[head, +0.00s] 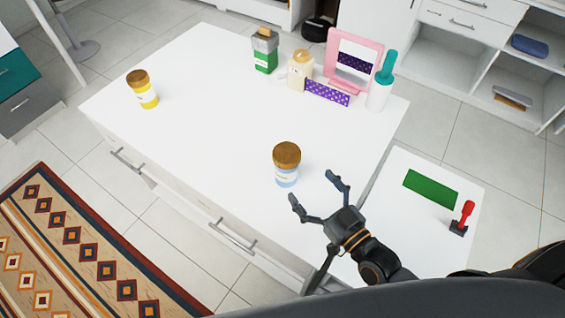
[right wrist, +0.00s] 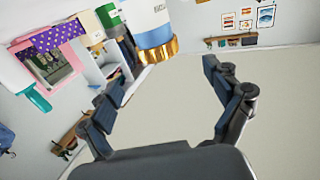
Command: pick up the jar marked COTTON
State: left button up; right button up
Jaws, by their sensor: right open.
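A jar with a brown lid and a pale blue and white label (head: 287,176) stands upright near the front edge of the white table top (head: 215,95). A second brown-lidded jar, with yellow contents or label (head: 148,97), stands at the far left. I cannot read COTTON on either jar. My right gripper (head: 315,191) is open and empty, just right of and in front of the blue-labelled jar, apart from it. In the right wrist view the blue-labelled jar (right wrist: 150,18) shows at the top, beyond the open fingers (right wrist: 162,85). My left gripper is not in view.
A lower white surface at right holds a green mat (head: 430,188) and a red-handled item (head: 465,213). The table's middle is clear.

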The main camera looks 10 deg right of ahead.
aim_at(294, 164)
jog(key=x, duration=0.5)
jog(key=shift+w+p, duration=0.3)
jog(key=shift+p, duration=0.05)
jog(key=shift+w+a+r, duration=0.15)
jog(key=shift+w+a, duration=0.1)
jog(key=shift+w, duration=0.3)
jog(key=p+x, duration=0.1)
jog(key=x, duration=0.2)
jog(key=shift+w, duration=0.3)
jog(key=shift+w+a, duration=0.2)
jog(key=shift+w, duration=0.2)
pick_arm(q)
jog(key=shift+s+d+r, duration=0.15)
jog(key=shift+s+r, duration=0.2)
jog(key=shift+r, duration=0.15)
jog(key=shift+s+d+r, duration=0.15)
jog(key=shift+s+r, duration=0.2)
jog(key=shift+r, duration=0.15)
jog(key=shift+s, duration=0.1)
pick_arm(e)
jog(key=shift+s, duration=0.1)
jog(key=shift+c, duration=1.4)
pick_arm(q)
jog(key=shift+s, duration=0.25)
pick_arm(e)
jog(key=c, duration=1.5)
